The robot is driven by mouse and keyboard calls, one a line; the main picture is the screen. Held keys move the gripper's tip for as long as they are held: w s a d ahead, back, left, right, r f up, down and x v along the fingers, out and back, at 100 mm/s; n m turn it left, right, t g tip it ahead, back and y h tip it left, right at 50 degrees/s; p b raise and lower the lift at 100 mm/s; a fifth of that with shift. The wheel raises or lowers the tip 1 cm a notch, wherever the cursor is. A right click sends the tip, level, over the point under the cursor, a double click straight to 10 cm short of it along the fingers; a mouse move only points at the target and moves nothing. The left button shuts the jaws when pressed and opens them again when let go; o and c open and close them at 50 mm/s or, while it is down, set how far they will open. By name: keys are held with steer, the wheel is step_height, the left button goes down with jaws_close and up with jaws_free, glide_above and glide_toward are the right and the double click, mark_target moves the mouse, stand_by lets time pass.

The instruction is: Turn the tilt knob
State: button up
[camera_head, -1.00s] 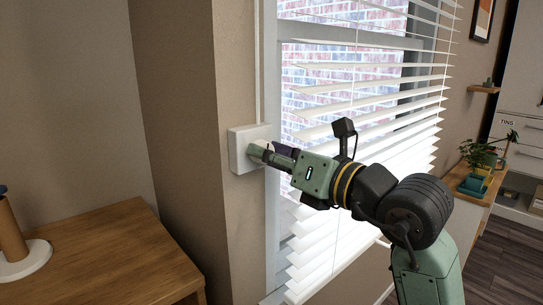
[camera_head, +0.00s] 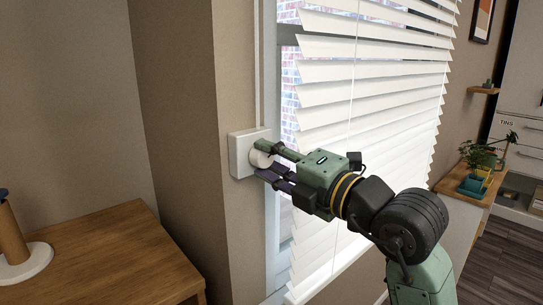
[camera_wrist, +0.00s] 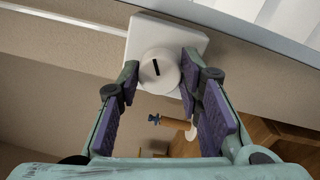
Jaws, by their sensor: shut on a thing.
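The tilt knob is a round white knob (camera_wrist: 159,71) with a black slot mark, on a square white wall box (camera_wrist: 146,35). In the head view the knob (camera_head: 260,158) shows between the fingers, and the box (camera_head: 239,155) is on the wall left of the window. My gripper (camera_head: 267,160) is shut on the knob, one finger above and one below. In the wrist view my gripper (camera_wrist: 160,82) has a finger on each side of the knob, and the slot mark stands slightly tilted.
A wooden table (camera_head: 110,265) with a paper-towel-like holder (camera_head: 15,245) is at the lower left. A potted plant (camera_head: 475,175) stands on a wooden surface at the right. The blind slats hang close behind my arm. The wall left of the box is bare.

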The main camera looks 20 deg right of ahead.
steer(key=shift+m+p, duration=0.45)
steer(key=shift+m, duration=0.75)
steer(key=o, duration=1.2)
steer(key=shift+c, duration=0.2)
steer(key=v, duration=1.2)
steer(key=shift+f, duration=0.1)
